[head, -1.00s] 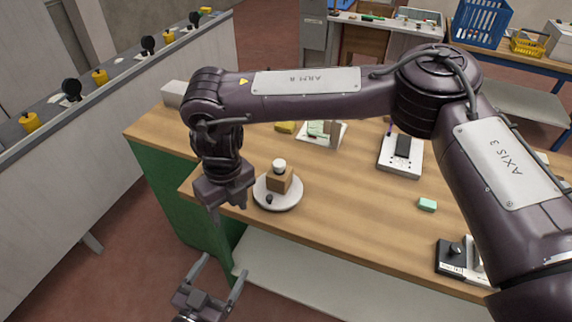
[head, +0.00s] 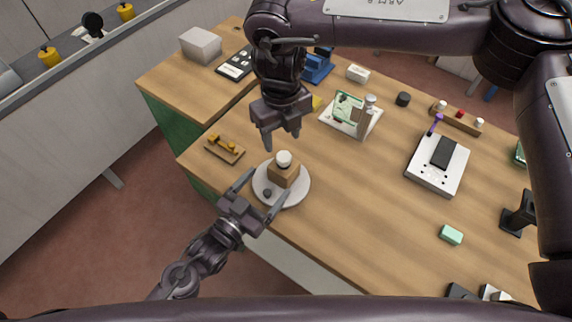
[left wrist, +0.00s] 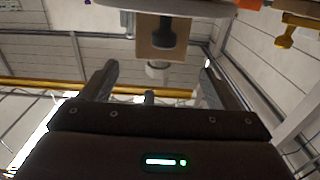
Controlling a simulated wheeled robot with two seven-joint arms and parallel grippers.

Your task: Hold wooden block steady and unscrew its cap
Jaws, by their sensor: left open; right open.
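The wooden block (head: 284,172) stands on a round pale plate (head: 298,197) near the table's front edge. A white cap (head: 284,157) is on its top. A dark knob (head: 267,193) is at the near side of the block. My left gripper (head: 264,188) is open at the plate's near side, its fingers spread toward the block and not closed on it. In the left wrist view the block (left wrist: 145,44) and cap (left wrist: 157,72) appear ahead, between the open fingers. My right gripper (head: 283,140) is open and empty, pointing down just behind the cap.
A small wooden piece with yellow knobs (head: 224,149) lies left of the plate. A white stand with a green card (head: 350,115) is behind on the right, and a white device (head: 437,165) farther right. The table right of the plate is clear up to a green block (head: 451,234).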

